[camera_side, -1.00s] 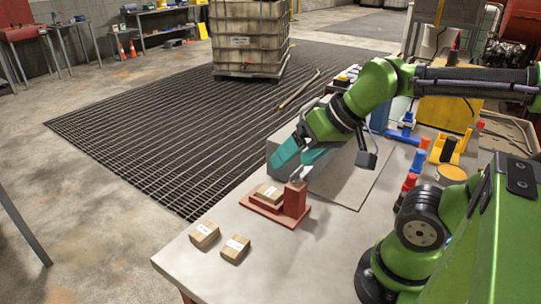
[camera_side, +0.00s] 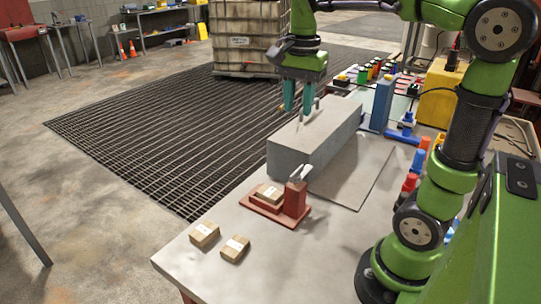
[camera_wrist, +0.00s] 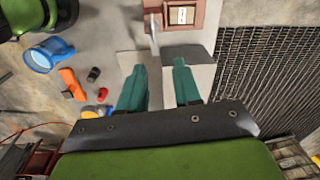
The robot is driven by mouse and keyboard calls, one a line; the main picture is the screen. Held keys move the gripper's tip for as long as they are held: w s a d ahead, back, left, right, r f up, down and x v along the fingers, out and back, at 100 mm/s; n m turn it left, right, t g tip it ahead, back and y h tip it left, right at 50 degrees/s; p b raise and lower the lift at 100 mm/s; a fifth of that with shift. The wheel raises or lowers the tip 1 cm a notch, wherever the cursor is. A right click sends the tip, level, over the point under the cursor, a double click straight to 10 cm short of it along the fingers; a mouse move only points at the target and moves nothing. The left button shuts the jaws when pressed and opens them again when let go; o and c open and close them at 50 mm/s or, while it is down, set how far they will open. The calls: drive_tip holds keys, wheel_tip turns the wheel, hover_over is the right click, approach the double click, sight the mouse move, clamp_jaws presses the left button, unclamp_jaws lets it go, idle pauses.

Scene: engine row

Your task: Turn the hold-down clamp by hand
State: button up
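The hold-down clamp (camera_side: 296,197) is a red post with a pale metal lever (camera_side: 300,173), at the right end of a low red base. A small cardboard box with a white label (camera_side: 268,193) sits on the base beside the post. The clamp lever (camera_wrist: 152,28) and the labelled box (camera_wrist: 181,15) show at the top of the wrist view. My gripper (camera_side: 298,108) points down above the far part of the long grey block, well apart from the clamp. Its two teal fingers (camera_wrist: 160,68) are spread with nothing held between them.
The long grey block (camera_side: 315,140) stands on the table between my gripper and the clamp. Two cardboard boxes (camera_side: 220,242) lie near the front edge. Blue, red and orange parts (camera_side: 411,180) line the right side. A dark floor grating (camera_side: 150,120) lies left of the table.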

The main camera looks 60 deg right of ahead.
sight(297, 170)
drive_tip(key=shift+m, duration=0.7)
drive_tip(key=f, duration=1.6)
drive_tip(key=shift+s+a+f, duration=0.15)
drive_tip(key=shift+s+a, duration=0.05)
drive_tip(key=shift+s, duration=0.2)
drive_tip(key=shift+c, duration=0.5)
clamp_jaws()
